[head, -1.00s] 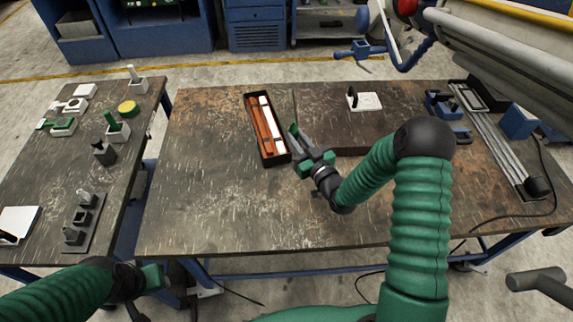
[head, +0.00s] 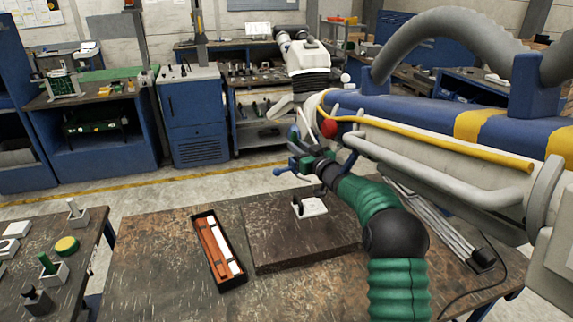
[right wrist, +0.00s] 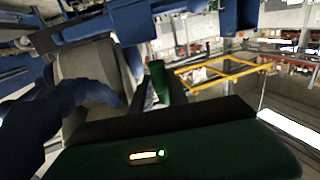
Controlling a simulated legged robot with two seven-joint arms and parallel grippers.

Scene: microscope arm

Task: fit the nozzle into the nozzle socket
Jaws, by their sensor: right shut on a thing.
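My right gripper (head: 304,146) is raised above the back of the table, at the blue handle (head: 287,169) below the microscope arm. It is shut on what looks like this handle, though the contact is partly hidden. In the right wrist view blue parts (right wrist: 85,95) and a grey cylinder fill the left, close to the gripper. The microscope head (head: 303,62) is white and hangs behind the gripper. I cannot pick out the nozzle or its socket for certain. Small parts in holders stand on the left table, including a green one (head: 46,262). My left gripper is out of view.
The main table (head: 150,270) holds a dark box (head: 221,264) with red and white contents. A white block (head: 310,207) with a black ring sits on a raised dark plate. The thick microscope arm (head: 440,140) crosses the right side. The table's front left is clear.

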